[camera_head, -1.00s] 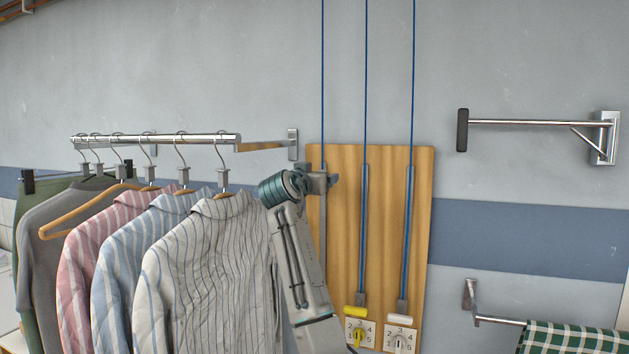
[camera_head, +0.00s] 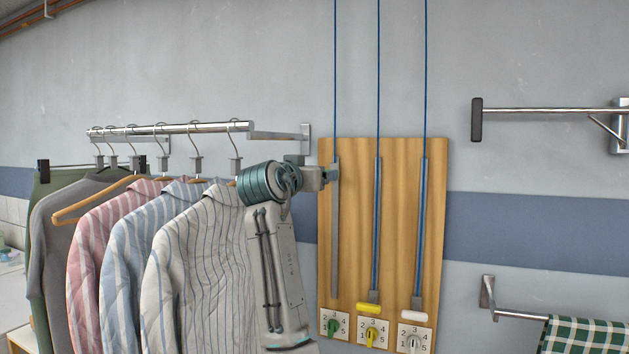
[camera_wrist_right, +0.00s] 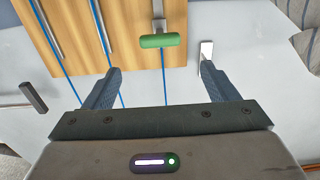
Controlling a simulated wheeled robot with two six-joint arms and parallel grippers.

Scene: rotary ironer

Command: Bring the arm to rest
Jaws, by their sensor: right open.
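My right arm rises in front of the striped shirts in the head view, with its wrist by the left edge of the wooden board. My right gripper (camera_wrist_right: 162,85) is open and empty in the right wrist view. A green handle (camera_wrist_right: 160,41) lies just beyond and between its fingertips, apart from them. In the head view the green handle is hidden behind my wrist. The yellow handle (camera_head: 368,308) and white handle (camera_head: 414,316) hang low on the wooden board (camera_head: 397,240). My left gripper is not in view.
A chrome rail (camera_head: 180,129) with several hanging garments stands left of my arm. Green, yellow and white numbered dials sit along the board's bottom. A wall bar (camera_head: 545,111) and a lower bar with checked cloth (camera_head: 588,337) are at right. Blue cords run up the wall.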

